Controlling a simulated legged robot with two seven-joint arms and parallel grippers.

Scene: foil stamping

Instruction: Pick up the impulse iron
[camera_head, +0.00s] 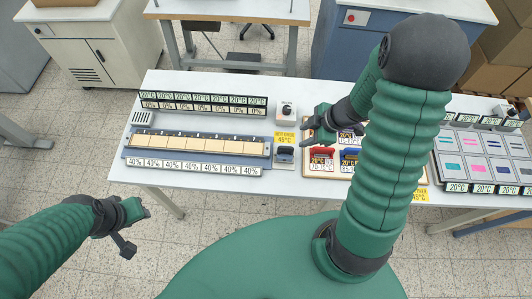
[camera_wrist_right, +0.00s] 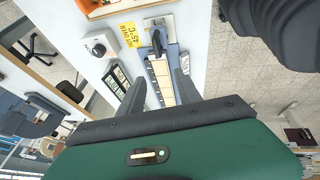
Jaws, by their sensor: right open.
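What looks like the impulse iron (camera_head: 284,152) is a small blue-grey tool with a dark handle. It sits on the white table beside a yellow hot-warning label, at the right end of the long tray of tan pads. In the right wrist view the iron (camera_wrist_right: 158,42) lies beyond the fingertips. My right gripper (camera_head: 307,132) is open and empty, above the table and just right of the iron. In the wrist view its two fingers (camera_wrist_right: 160,85) are spread apart. My left gripper (camera_head: 128,230) hangs off the table's front left; its jaw opening is unclear.
The long tray (camera_head: 195,159) of tan pads has rows of temperature and humidity displays. A wooden-edged board (camera_head: 308,172) with red and blue items is partly hidden by my right arm. A small white dial box (camera_head: 286,112) stands behind the iron. Colour sample trays (camera_head: 447,175) lie at right.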

